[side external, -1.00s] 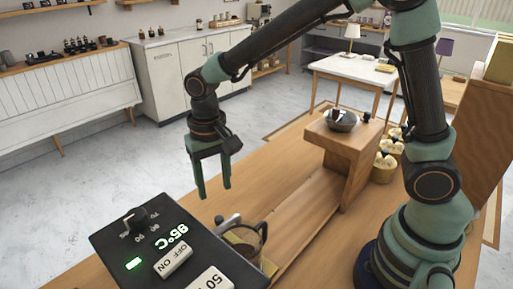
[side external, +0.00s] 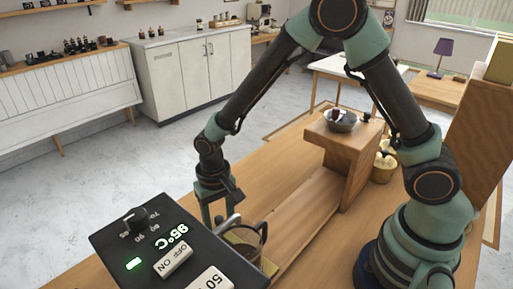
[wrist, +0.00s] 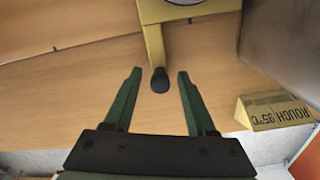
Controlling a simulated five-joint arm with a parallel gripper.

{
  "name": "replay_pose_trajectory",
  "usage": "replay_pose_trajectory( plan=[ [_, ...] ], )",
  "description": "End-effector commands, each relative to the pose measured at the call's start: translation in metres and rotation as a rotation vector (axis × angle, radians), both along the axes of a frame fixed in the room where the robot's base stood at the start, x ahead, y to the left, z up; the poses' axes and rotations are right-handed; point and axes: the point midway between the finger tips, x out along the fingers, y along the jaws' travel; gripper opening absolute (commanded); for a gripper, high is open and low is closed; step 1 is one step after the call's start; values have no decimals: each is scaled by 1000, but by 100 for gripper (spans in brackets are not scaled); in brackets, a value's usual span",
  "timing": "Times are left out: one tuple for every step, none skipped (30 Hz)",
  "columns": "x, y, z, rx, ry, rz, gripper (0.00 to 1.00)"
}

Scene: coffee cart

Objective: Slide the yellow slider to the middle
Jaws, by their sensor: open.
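A yellow bar (wrist: 153,45) with a dark rounded knob (wrist: 160,80) at its end shows in the wrist view; it looks like the yellow slider. The knob lies between the two fingertips of my gripper (wrist: 159,72), with a visible gap on each side. My gripper is open and holds nothing. In the side view, my gripper (side external: 222,212) is low behind the black control panel, with its fingers around the knob end. The yellow part (side external: 240,239) is partly hidden there by the panel and a glass vessel, so its position along its travel cannot be told.
The black panel (side external: 130,245) with a 95°C display stands at the front. A glass vessel (side external: 250,240) is close by. A yellow wedge sign (wrist: 272,110) lies right of the fingers. A wooden stand (side external: 345,155) holds a bowl (side external: 341,122). The wooden counter between is clear.

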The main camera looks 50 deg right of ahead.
Motion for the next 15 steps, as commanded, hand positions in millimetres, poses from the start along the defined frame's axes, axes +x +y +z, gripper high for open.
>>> replay_pose_trajectory(
  plan=[
    [0,0,0,0,0,0,56],
    [0,0,0,0,0,0,56],
    [0,0,0,0,0,0,41],
    [0,0,0,0,0,0,30],
    [0,0,0,0,0,0,18],
    [0,0,0,0,0,0,3],
    [0,0,0,0,0,0,0],
    [0,0,0,0,0,0,0],
    [0,0,0,0,0,0,0],
    [0,0,0,0,0,0,0],
    [0,0,0,0,0,0,0],
    [0,0,0,0,0,0,0],
    [0,0,0,0,0,0,0],
    [0,0,1,0,0,0,0],
    [0,0,1,0,0,0,0]
  ],
)
